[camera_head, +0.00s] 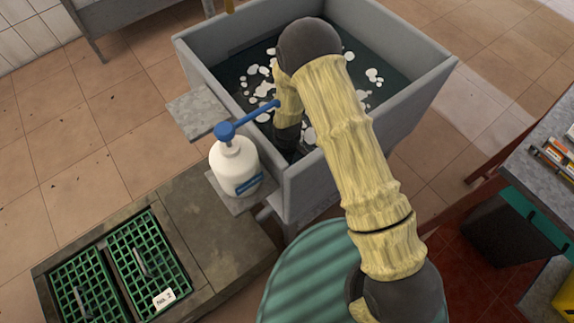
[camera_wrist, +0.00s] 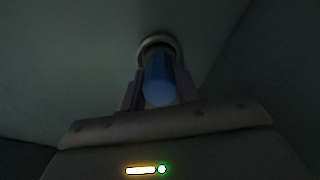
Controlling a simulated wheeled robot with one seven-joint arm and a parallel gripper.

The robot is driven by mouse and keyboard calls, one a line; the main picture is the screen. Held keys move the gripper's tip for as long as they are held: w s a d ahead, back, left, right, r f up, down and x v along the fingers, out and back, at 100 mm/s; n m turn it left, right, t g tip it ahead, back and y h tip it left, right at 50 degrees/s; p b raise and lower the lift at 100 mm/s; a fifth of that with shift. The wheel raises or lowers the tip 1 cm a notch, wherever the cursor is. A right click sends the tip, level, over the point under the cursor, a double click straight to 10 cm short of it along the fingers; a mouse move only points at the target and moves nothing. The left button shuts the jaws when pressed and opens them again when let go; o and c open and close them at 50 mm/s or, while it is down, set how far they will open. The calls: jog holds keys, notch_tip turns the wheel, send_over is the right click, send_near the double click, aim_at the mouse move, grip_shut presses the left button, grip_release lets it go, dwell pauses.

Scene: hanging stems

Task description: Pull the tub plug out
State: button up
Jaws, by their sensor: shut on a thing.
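The tub plug (camera_wrist: 159,88) is a blue rounded cylinder in the dim wrist view. Its far end lies against a pale drain ring (camera_wrist: 145,45); I cannot tell how deep it sits in it. My gripper (camera_wrist: 158,78) is shut on the plug, one finger on each side. In the head view my arm reaches down into the grey tub (camera_head: 308,187), which holds dark water with white foam patches. The plug, the drain and my fingertips are hidden there under the water and behind my arm.
A white pump bottle (camera_head: 233,165) with a blue top stands on a ledge at the tub's left side, close to my wrist. Green floor grates (camera_head: 145,262) lie at lower left. A grey bench (camera_head: 540,165) is at right. Tub walls surround my wrist.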

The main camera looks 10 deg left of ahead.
jog(key=shift+r, duration=0.1)
jog(key=shift+r+p, duration=1.9)
jog(key=shift+r, duration=0.5)
notch_tip(320, 180, up, 33)
jog(key=p, duration=2.3)
jog(key=shift+p, duration=0.3)
